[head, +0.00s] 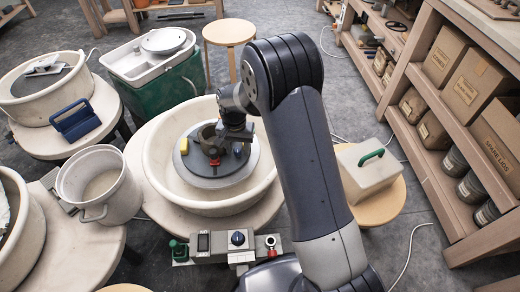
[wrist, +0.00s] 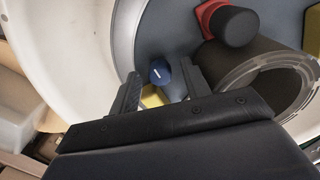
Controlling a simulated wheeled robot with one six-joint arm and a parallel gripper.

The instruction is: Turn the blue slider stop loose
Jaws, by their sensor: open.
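The blue slider stop (wrist: 158,73) is a small round blue knob with a white line on top. A red slider with a black knob (wrist: 233,26) is at the upper right.
A dark hollow cylinder (wrist: 262,72) stands close right of my gripper in the wrist view. The cream splash pan's wall (head: 160,190) surrounds the wheel head. A yellow block (head: 184,146) lies at its left. A control box (head: 215,243) with another blue knob stands in front.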

